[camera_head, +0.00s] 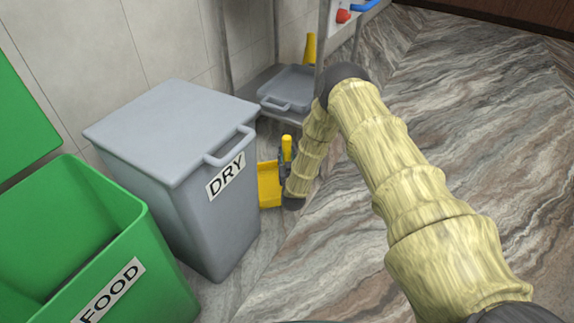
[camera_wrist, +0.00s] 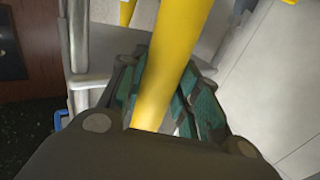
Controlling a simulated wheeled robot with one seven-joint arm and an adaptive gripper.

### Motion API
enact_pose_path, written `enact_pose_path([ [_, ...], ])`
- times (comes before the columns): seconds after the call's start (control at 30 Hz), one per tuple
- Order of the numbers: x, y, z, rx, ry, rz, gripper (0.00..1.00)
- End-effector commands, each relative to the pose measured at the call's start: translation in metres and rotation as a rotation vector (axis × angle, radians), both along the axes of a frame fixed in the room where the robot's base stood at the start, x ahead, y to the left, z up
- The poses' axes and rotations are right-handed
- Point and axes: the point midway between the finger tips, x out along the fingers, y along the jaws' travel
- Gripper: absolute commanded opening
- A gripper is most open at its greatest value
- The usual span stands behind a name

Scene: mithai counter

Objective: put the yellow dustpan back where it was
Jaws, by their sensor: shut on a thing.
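The yellow dustpan (camera_head: 268,184) is low beside the right side of the grey DRY bin in the head view. Its yellow handle top (camera_head: 287,147) sticks up at my gripper (camera_head: 284,165). In the wrist view the yellow handle (camera_wrist: 170,70) runs between the fingers of my gripper (camera_wrist: 165,95), which is shut on it. The dustpan's left part is partly hidden behind the bin. I cannot tell whether its lower edge touches the floor.
The grey DRY bin (camera_head: 180,135) has its lid shut. A green FOOD bin (camera_head: 75,235) stands open at the left. A metal rack (camera_head: 325,40) holds a grey tray (camera_head: 288,85) and another yellow item (camera_head: 310,47). The marbled floor at the right is clear.

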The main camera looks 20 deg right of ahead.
Motion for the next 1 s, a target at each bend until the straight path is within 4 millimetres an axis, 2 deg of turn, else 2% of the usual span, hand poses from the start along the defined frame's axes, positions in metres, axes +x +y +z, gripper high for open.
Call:
enact_pose_path([
  [0.2, 0.0, 0.0, -0.03, 0.0, 0.0, 0.0, 0.0],
  [0.67, 0.0, 0.0, -0.035, 0.0, 0.0, 0.001, 0.0],
  [0.7, 0.0, 0.0, -0.035, 0.0, 0.001, 0.001, 0.4],
  [0.77, 0.0, 0.0, -0.035, 0.0, 0.001, 0.001, 0.51],
  [0.8, 0.0, 0.0, -0.035, 0.0, 0.001, 0.001, 0.54],
  [1.0, 0.0, 0.0, -0.035, 0.0, 0.001, 0.001, 0.54],
])
